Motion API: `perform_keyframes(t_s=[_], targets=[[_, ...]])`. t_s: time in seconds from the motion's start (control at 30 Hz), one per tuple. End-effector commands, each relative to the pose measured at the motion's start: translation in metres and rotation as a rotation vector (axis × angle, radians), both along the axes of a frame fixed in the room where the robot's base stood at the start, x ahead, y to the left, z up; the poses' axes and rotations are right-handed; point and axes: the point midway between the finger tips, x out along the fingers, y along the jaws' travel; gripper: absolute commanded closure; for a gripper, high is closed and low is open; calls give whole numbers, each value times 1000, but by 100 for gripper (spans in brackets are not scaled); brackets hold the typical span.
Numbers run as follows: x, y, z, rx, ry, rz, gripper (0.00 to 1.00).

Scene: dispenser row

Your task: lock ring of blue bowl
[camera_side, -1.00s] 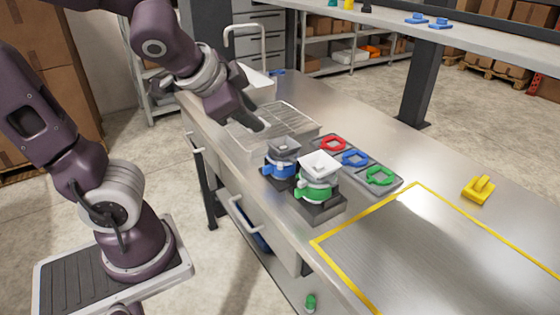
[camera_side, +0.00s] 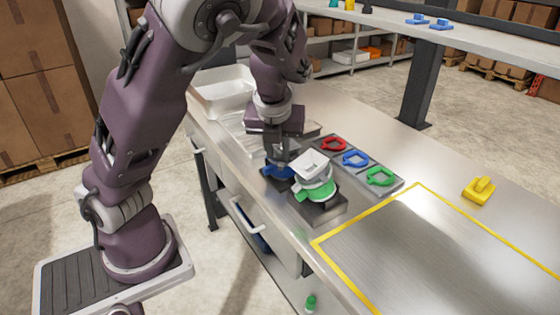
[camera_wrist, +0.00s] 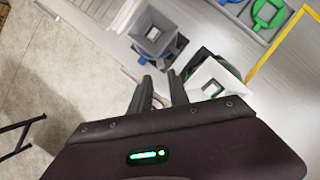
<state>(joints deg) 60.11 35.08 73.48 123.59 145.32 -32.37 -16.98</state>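The blue unit, a grey square hopper (camera_wrist: 157,34) over a blue body (camera_side: 279,172), stands on a dark base and is partly hidden by my gripper in the side view. A loose blue ring (camera_side: 355,158) lies in the grey tray's middle slot. It also shows at the top of the wrist view (camera_wrist: 231,2). My gripper (camera_side: 284,150) points down at the blue unit. In the wrist view its two fingers (camera_wrist: 159,84) are apart with nothing seen between them, just short of the grey hopper. Whether they touch the unit is unclear.
The green unit's white hopper (camera_side: 310,164) tilts beside my gripper, above its green collar (camera_side: 318,191); it is close to a finger in the wrist view (camera_wrist: 214,84). Red (camera_side: 333,144) and green (camera_side: 380,176) rings lie in the tray. The yellow-outlined area is clear.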

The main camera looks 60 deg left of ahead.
Motion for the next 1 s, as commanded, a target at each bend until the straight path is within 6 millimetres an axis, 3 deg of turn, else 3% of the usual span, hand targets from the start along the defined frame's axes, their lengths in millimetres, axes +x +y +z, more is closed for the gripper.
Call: perform_keyframes(t_s=[0.3, 0.6, 0.7, 0.73, 1.0], targets=[[14, 14, -43, 0, -7, -3, 78], [15, 14, -47, -1, -8, -5, 78], [15, 14, -47, -1, -8, -5, 98], [15, 14, -47, -1, -8, -5, 100], [14, 15, -47, -1, -9, -12, 100]])
